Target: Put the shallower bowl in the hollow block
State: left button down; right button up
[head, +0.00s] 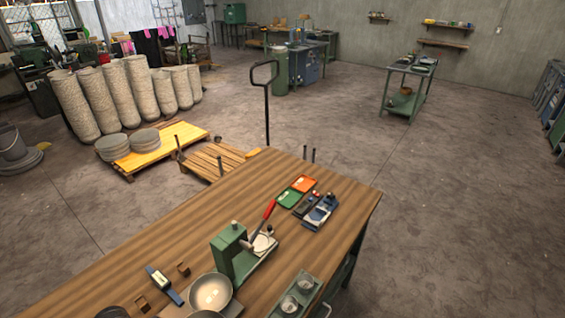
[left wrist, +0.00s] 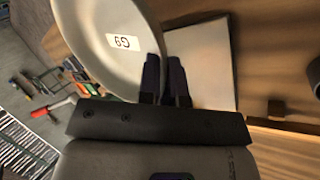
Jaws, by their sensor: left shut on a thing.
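In the left wrist view, my left gripper (left wrist: 166,58) is shut on the rim of a pale grey bowl (left wrist: 98,38) with a white label inside. A flat, pale square block (left wrist: 205,60) lies behind the fingers, partly hidden by the bowl; I cannot see whether it is hollow. In the head view, a grey bowl (head: 210,290) with a small label sits at the table's near part. I cannot tell which bowl is shallower. Neither gripper is clearly visible in the head view.
On the wooden table (head: 150,240), a green press (head: 232,252) with a red handle stands just behind the bowl. The table's far left is clear.

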pick_arm(q)
jog(key=shift+m+g, duration=0.4)
jog(key=shift+m, duration=0.4)
jog(key=r, duration=0.1)
jog(key=s+d+r, duration=0.1)
jog(key=s+r, duration=0.1)
jog(key=shift+d, duration=0.4)
jog(key=w+d+r+m+g, duration=0.15)
jog(key=w+r, duration=0.25)
jog(key=r, duration=0.5)
jog(key=w+d+r+t, duration=0.1)
jog(key=w+d+r, duration=0.2)
jog(key=r, duration=0.7)
jog(key=s+r+p, duration=0.4)
jog(key=r+p, duration=0.3)
jog(key=p, duration=0.2)
jog(key=s+r+p, duration=0.5)
jog(key=r+p, duration=0.2)
jog(key=p, duration=0.3)
jog(key=shift+r, duration=0.35)
jog(key=shift+g, duration=0.25)
